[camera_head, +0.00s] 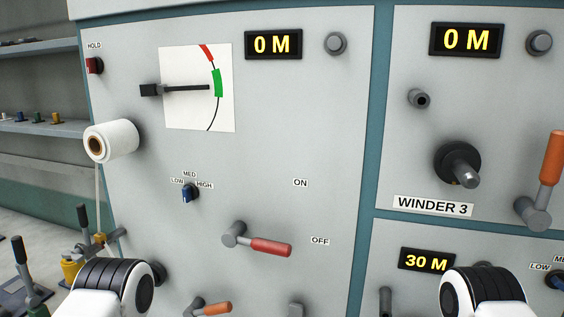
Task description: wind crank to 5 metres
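An orange-handled crank (549,165) stands upright from a grey hub at the right edge, beside the WINDER 3 label (433,206). The display above it (466,40) reads 0 M. The left panel's display (273,44) also reads 0 M. A second orange handle (213,308) shows at the bottom, partly cut off. A red-handled lever (262,246) points right, towards the OFF label. Parts of my two arms show at the bottom left and bottom right. Neither gripper's fingers are visible.
A white tape roll (111,141) sits on the panel's left side. A gauge (197,88) has its needle near the green band. A dark spindle (457,164) sticks out left of the crank. A lower display (426,260) reads 30 M. Levers (25,268) stand at the far left.

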